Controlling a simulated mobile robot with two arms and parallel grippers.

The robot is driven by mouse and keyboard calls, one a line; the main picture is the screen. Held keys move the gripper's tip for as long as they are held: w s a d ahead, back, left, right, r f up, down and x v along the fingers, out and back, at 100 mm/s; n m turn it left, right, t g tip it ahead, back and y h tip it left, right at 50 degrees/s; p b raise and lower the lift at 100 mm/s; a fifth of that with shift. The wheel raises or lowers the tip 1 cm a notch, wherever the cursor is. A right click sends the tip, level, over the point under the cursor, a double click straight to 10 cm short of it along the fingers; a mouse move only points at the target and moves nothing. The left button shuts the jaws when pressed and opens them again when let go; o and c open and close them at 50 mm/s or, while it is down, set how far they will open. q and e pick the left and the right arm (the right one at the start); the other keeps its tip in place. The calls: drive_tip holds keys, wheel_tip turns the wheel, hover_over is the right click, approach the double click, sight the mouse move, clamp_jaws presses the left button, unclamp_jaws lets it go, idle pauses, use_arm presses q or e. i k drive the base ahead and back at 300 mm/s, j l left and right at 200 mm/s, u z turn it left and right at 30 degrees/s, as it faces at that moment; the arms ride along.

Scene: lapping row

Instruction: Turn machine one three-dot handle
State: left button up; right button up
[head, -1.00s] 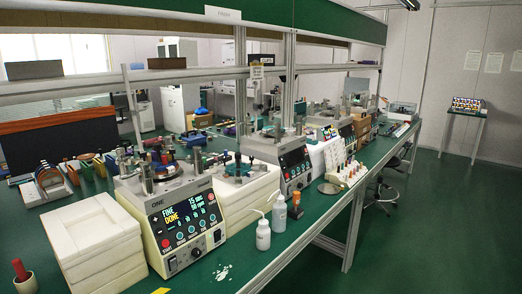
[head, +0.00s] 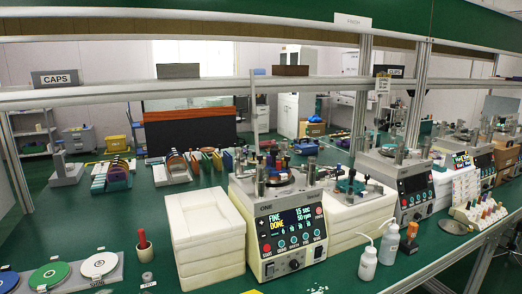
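Machine one (head: 280,206) is a cream box labelled ONE on the green bench, in the middle of the head view. Its dark front panel (head: 290,229) has a lit display that includes 15 sec and 50 rpm, a row of buttons and a dark knob (head: 294,264). On its top are a round plate, several upright metal posts and small coloured parts (head: 273,160). I cannot make out which of these is the three-dot handle; any dot marks are too small to tell. Neither of my grippers is in view.
White foam blocks (head: 206,222) stand left of machine one and more (head: 352,215) to its right. Two white bottles (head: 389,244) stand at the front right. A shelf rail (head: 130,94) crosses above the bench.

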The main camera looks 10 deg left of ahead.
sight(285, 148)
drive_tip(key=i+l+u, duration=0.2)
drive_tip(key=l, duration=0.15)
drive_tip(key=i+l+u, duration=0.25)
drive_tip(key=l, duration=0.15)
drive_tip(key=l+u, duration=0.2)
drive_tip(key=l, duration=0.2)
drive_tip(key=i+l+u, duration=0.2)
drive_tip(key=l, duration=0.25)
